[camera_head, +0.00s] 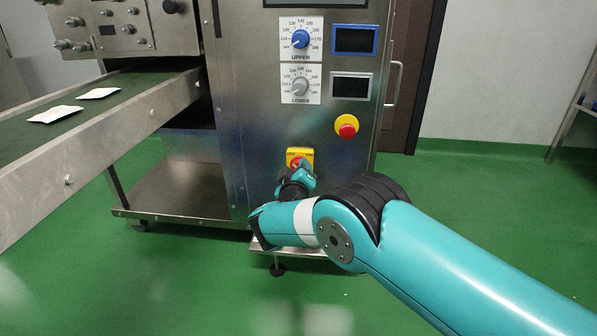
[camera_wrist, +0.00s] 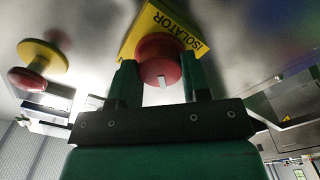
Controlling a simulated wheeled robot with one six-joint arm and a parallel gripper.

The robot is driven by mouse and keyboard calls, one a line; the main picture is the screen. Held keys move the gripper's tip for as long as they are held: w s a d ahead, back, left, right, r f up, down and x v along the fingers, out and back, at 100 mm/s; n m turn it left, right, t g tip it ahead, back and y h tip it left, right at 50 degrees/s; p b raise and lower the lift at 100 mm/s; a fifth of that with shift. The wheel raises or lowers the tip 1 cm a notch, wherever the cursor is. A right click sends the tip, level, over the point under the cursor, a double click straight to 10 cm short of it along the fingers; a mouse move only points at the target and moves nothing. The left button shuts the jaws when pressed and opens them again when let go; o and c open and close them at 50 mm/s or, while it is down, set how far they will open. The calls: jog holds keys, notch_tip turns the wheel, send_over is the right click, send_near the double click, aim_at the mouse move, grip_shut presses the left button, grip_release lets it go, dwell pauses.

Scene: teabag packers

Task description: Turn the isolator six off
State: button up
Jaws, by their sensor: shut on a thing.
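The isolator (camera_head: 301,153) is a yellow plate with a red rotary knob, low on the front of the steel machine. In the wrist view its yellow plate (camera_wrist: 146,24) reads ISOLATOR, and the red knob (camera_wrist: 158,52) has a small white mark on the edge facing me. My gripper (camera_wrist: 160,82) is shut on the red knob, one dark finger on each side. In the head view my gripper (camera_head: 297,176) reaches the isolator and hides its lower part. No number six can be read, and the plate's position labels are too small to read in the head view.
Above the isolator is a red emergency button on a yellow base (camera_head: 346,126). Higher are a blue UPPER dial (camera_head: 300,39), a grey LOWER dial (camera_head: 300,86) and two dark displays. A conveyor (camera_head: 100,135) with two white sachets runs to the left. Green floor is open at right.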

jog(key=shift+f, duration=0.1)
jog(key=o, duration=0.9)
jog(key=shift+o, duration=0.2)
jog(key=s+p, duration=0.7)
jog(key=s, duration=1)
jog(key=shift+s+a, duration=0.25)
jog(key=shift+a, duration=0.05)
